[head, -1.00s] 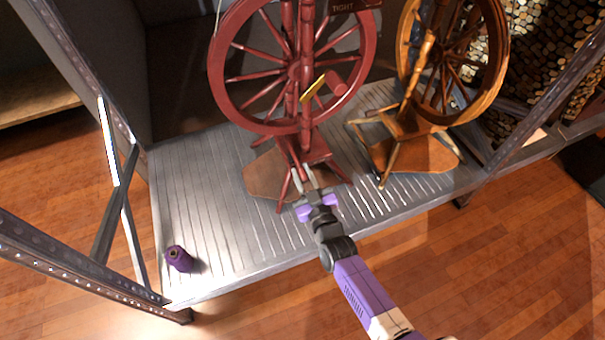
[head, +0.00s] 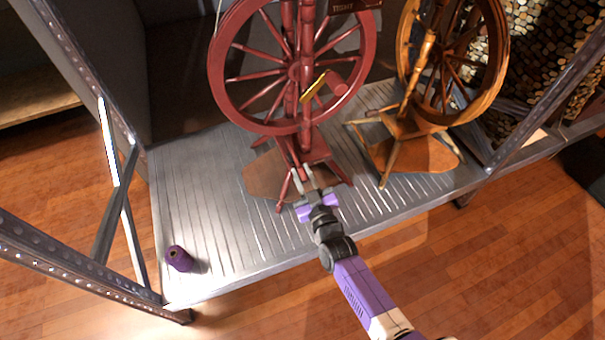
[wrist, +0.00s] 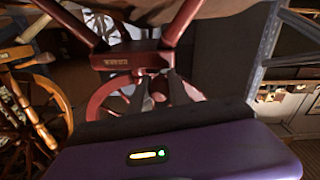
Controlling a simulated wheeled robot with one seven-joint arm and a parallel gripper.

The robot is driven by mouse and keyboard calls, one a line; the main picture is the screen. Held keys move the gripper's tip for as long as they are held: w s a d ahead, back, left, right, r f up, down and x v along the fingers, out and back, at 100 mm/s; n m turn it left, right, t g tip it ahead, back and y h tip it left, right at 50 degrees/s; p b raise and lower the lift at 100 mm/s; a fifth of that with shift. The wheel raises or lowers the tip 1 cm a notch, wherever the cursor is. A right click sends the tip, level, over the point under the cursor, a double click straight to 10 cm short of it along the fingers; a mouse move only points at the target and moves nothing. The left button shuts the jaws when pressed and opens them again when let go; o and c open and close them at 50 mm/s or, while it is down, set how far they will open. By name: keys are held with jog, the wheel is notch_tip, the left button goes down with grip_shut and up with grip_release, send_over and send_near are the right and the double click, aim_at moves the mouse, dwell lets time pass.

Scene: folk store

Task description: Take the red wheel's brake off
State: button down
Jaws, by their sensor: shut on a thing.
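The red spinning wheel (head: 294,127) stands on the metal shelf. A yellow lever-like piece (head: 314,87) and a red knob (head: 336,84) sit in front of its hub. A dark lettered plate (head: 342,5) is at the top edge of the head view. My gripper (head: 304,178) is low at the front of the red wheel's base, among its legs. It is shut on a red part of the base, which its fingers mostly hide. In the wrist view the fingers (wrist: 160,86) are beside red wooden parts, below a red lettered block (wrist: 130,60). I cannot tell which part is the brake.
A brown wooden spinning wheel (head: 428,125) stands close on the right. A purple spool (head: 179,259) stands at the front left of the metal shelf (head: 215,210). Metal posts frame both sides. The shelf between spool and red wheel is clear.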

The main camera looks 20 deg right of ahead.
aim_at(302, 171)
jog(key=shift+r+p, duration=0.2)
jog(key=shift+p, duration=0.35)
jog(key=shift+r+g+p, duration=0.3)
jog(key=shift+r+p, duration=0.05)
jog(key=shift+p, duration=0.7)
jog(key=r+g+p, duration=0.1)
jog(key=p, duration=0.5)
jog(key=shift+r+g, duration=0.3)
jog(key=shift+g, duration=0.1)
jog(key=r+g+p, duration=0.1)
jog(key=g+p, duration=0.1)
jog(key=p, duration=0.6)
jog(key=shift+r, duration=0.1)
jog(key=p, duration=0.2)
jog(key=g+p, duration=0.1)
jog(key=p, duration=0.1)
jog(key=shift+w+r+g, duration=0.15)
jog(key=shift+g, duration=0.15)
jog(key=shift+g+p, duration=0.3)
jog(key=shift+p, duration=0.45)
jog(key=c, duration=1.2)
grip_release()
jog(key=shift+w, duration=0.1)
jog(key=shift+c, duration=0.2)
